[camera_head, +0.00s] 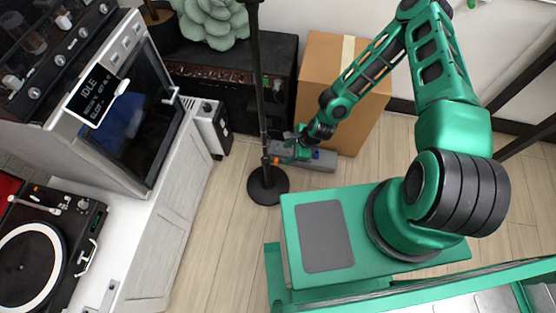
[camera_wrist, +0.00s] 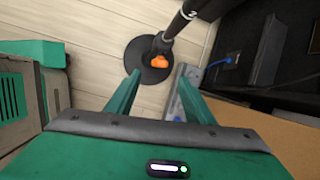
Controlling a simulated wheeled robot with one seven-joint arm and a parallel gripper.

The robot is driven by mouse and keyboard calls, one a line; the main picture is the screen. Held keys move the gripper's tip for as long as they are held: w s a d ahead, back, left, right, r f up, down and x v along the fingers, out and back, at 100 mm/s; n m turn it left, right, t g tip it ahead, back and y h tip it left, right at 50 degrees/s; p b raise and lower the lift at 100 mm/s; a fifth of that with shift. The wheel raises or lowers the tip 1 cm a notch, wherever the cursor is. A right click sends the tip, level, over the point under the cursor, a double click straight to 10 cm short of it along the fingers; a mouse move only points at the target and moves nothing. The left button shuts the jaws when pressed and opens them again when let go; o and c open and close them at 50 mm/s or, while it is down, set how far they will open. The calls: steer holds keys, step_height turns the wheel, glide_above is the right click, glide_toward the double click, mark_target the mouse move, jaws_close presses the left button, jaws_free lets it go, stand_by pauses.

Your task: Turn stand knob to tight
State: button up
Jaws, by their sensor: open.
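The stand is a black pole (camera_head: 260,90) on a round black base (camera_head: 267,185), upright on the floor. Its knob is orange (camera_wrist: 160,60) and sits low on the pole in the wrist view; it shows small in the head view (camera_head: 275,161). My gripper (camera_head: 287,157) is low beside the pole, to the right of the knob. In the wrist view my gripper (camera_wrist: 158,88) is open, its two green fingers spread with the knob beyond and between them. The fingers look empty. Whether they touch the knob cannot be told.
A cardboard box (camera_head: 330,75) stands behind my forearm. A dark amplifier-like cabinet (camera_head: 225,85) is behind the pole. A grey power strip (camera_head: 318,162) lies on the floor by my gripper. A white cabinet (camera_head: 165,215) stands at left. Floor left of the base is clear.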

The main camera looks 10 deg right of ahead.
mark_target(277, 162)
steer(key=x, duration=1)
steer(key=shift+a+f, duration=0.1)
steer(key=shift+f, duration=0.2)
steer(key=shift+c, duration=0.2)
steer(key=shift+w, duration=0.1)
steer(key=c, duration=1)
